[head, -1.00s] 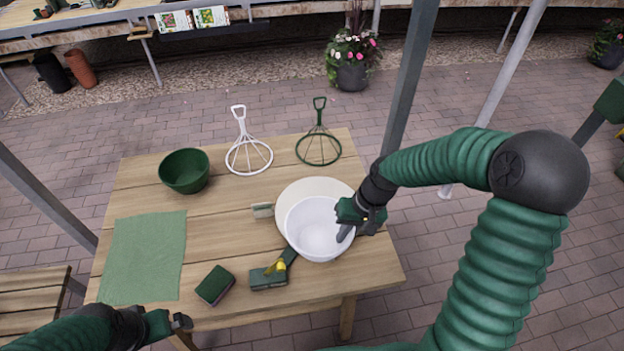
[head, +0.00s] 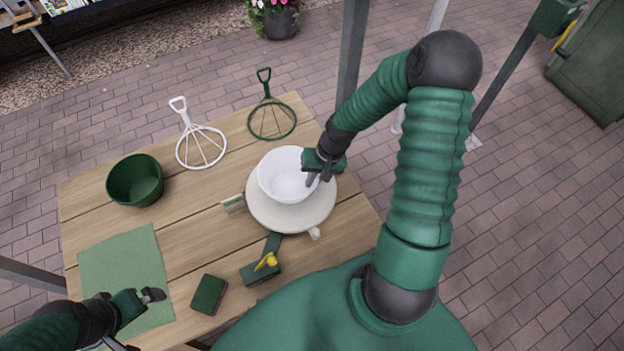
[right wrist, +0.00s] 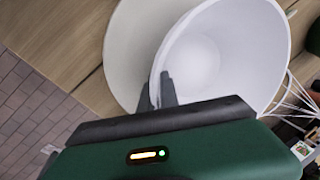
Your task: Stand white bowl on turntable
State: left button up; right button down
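The white bowl (head: 287,178) is upright over the back part of the round cream turntable (head: 318,208) in the head view. I cannot tell whether its base touches the disc. My right gripper (head: 318,178) is shut on the bowl's right rim. In the right wrist view, its fingers (right wrist: 160,93) straddle the rim of the bowl (right wrist: 235,50), with the turntable (right wrist: 128,45) beyond. My left gripper (head: 135,318) is open and empty over the green cloth at the table's front left, away from the bowl.
On the wooden table (head: 205,245) are a green bowl (head: 135,180), a white wire holder (head: 200,147), a green wire holder (head: 271,120), a green cloth (head: 125,265), a sponge (head: 208,294) and a green tool with a yellow part (head: 262,262). A post (head: 352,60) stands behind the right arm.

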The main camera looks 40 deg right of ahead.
jog(key=shift+s+a, duration=0.15)
jog(key=shift+s, duration=0.1)
jog(key=c, duration=1.6)
grip_release()
jog(key=p+v, duration=0.1)
jog(key=v, duration=1.1)
jog(key=a+n, duration=0.1)
jog(key=a, duration=0.1)
jog(key=a+n+h, duration=0.1)
jog(key=a, duration=0.2)
jog(key=s+a+n+h, duration=0.1)
jog(key=a+n, duration=0.1)
jog(key=a, duration=0.1)
jog(key=shift+r+g, duration=0.3)
jog(key=shift+s+a+r+n+t+h, duration=0.1)
jog(key=shift+s+a+r+n+t, duration=0.35)
jog(key=shift+a, duration=0.65)
jog(key=shift+s+a+r+n+h, duration=0.15)
jog(key=shift+s+a+n, duration=0.15)
jog(key=shift+a+n, duration=0.65)
jog(key=shift+s+a+r+n+t+h, duration=0.1)
jog(key=shift+s+a+r+n+t, duration=0.2)
jog(key=shift+a, duration=1)
